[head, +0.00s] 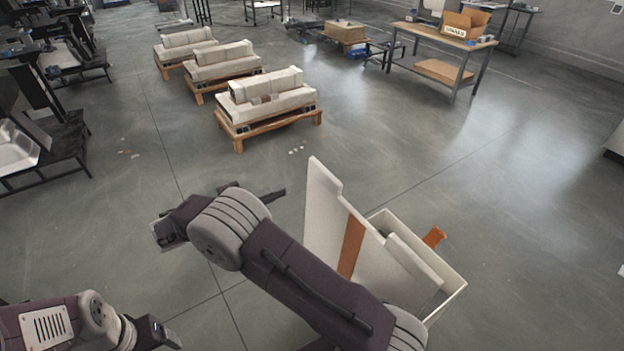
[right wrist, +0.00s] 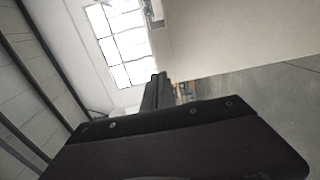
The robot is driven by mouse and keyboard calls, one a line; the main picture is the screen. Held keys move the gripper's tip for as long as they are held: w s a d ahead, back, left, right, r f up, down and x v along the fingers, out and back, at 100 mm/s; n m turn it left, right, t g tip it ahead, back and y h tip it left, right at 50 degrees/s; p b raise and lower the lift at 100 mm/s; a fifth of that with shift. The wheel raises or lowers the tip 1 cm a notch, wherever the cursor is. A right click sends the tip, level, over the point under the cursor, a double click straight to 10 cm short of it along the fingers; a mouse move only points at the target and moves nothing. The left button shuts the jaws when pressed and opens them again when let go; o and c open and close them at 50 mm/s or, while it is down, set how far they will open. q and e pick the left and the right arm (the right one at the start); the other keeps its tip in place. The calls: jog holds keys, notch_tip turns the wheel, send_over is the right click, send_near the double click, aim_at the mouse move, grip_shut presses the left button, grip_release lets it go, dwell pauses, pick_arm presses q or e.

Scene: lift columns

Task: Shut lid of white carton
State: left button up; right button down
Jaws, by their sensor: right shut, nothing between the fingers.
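The white carton (head: 447,304) stands low in the head view, right of the middle, partly hidden behind its lid and my right arm. Its lid (head: 322,215), a white panel with an orange strip, stands raised and tilted on the near left side, so the carton is open. My right gripper (head: 272,195) is shut and empty, left of the lid and apart from it in the head view. In the right wrist view its dark fingers (right wrist: 155,92) are together, with a pale surface, probably the lid, at the upper right. My left gripper (head: 160,334) is at the lower left, its jaws unclear.
Several wooden pallets with pale blocks (head: 268,98) stand on the floor beyond. A workbench (head: 445,45) with a cardboard box (head: 466,22) stands at the back right. Dark racks line the left edge. The floor around the carton's right side is clear.

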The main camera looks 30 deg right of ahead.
aim_at(322, 175)
jog(key=d, duration=1)
jog(key=shift+w+d+f, duration=0.35)
jog(key=shift+w, duration=0.05)
